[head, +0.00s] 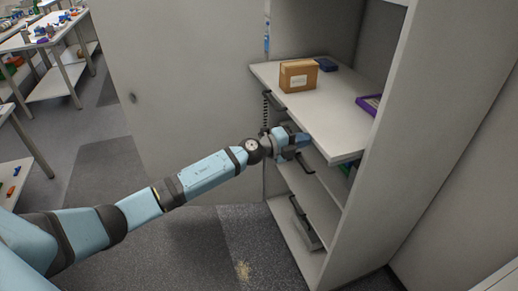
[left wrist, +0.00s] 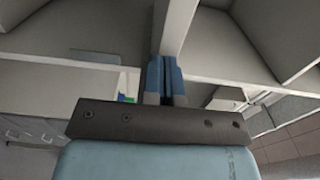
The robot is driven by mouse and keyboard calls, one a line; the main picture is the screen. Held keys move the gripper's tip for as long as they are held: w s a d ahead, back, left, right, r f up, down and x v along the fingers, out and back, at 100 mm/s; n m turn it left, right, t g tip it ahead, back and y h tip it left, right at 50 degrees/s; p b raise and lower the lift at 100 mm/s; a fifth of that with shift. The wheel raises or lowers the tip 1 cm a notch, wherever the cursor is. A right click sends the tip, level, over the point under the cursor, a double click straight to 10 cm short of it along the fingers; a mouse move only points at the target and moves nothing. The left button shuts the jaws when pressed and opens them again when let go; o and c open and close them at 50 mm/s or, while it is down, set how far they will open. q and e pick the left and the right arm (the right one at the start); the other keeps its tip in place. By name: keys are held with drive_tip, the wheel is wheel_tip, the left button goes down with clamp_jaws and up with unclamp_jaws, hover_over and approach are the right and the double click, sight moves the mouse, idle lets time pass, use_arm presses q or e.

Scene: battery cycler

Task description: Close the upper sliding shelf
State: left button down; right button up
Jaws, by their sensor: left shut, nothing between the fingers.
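The upper sliding shelf (head: 325,120) is a white board that sticks out of the cabinet in the head view. A cardboard box (head: 298,76) stands on it, with a dark blue item (head: 326,64) behind and a purple item (head: 369,104) at the right. My left gripper (head: 303,138) is shut and empty at the shelf's front edge, near its middle. In the left wrist view, the shut fingers (left wrist: 167,72) point at a pale edge; whether they touch it, I cannot tell. My right gripper is not in view.
The tall grey cabinet side (head: 425,150) stands right of the shelf, and an open cabinet door (head: 185,100) on the left. Lower shelves with a dark handle (head: 304,224) are below. Workbenches (head: 55,38) stand at the far left. Carpet floor in front is mostly clear.

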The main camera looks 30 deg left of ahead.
sight(350, 124)
use_arm(q)
drive_tip(key=b+x, duration=0.3)
drive_tip(key=x, duration=1.3)
drive_tip(key=shift+w+d+f, duration=0.1)
drive_tip(key=shift+w+d, duration=0.05)
drive_tip(key=shift+w, duration=0.25)
drive_tip(key=shift+r, duration=0.3)
drive_tip(key=shift+r, duration=0.15)
